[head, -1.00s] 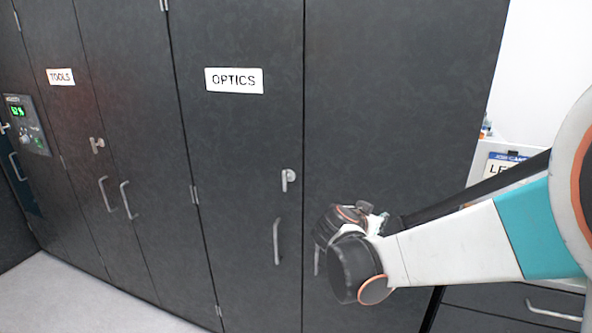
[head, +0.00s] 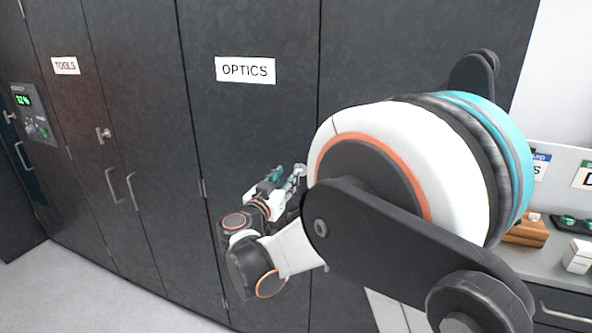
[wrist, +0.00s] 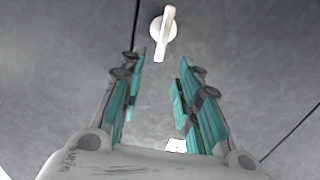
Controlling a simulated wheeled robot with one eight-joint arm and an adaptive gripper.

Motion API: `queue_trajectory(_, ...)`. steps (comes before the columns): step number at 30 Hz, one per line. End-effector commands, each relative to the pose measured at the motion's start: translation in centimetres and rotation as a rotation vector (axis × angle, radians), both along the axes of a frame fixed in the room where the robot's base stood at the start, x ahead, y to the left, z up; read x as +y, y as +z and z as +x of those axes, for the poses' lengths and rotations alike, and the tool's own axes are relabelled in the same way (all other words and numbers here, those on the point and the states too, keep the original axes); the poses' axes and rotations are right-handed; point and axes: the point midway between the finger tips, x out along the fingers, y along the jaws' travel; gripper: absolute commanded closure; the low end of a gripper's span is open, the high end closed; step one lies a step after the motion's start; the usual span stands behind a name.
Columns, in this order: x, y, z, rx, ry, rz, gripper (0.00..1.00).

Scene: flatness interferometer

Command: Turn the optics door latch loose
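The grey optics door (head: 235,130) carries a white OPTICS label (head: 246,70). Its latch (wrist: 163,30) is a pale lever on a round base, seen at the top middle of the wrist view. In the head view the latch is largely hidden by my gripper and arm. My gripper (wrist: 160,78) has teal finger pads spread apart, with nothing between them. The fingers point toward the latch, and the lever's end lies just beyond the gap between the fingertips. I see no clear contact.
A counter (head: 530,262) with a wooden block and small boxes is at the right. Open floor (head: 90,290) lies at lower left.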

Motion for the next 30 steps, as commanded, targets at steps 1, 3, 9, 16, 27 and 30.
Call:
queue_trajectory(1, -0.5, -0.1, 1.0, 0.000, -0.003, 0.000, 0.69)
queue_trajectory(3, -1.0, -0.1, 2.3, 0.000, -0.003, 0.000, 0.69)
queue_trajectory(9, -2.1, -0.1, 5.5, 0.001, -0.002, 0.000, 0.69)
queue_trajectory(16, -2.7, 0.0, 7.3, 0.001, 0.000, 0.000, 0.69)
queue_trajectory(27, -2.8, 0.0, 7.6, 0.001, 0.000, 0.000, 0.78)
queue_trajectory(30, -2.8, 0.0, 7.6, 0.001, 0.000, 0.000, 1.00)
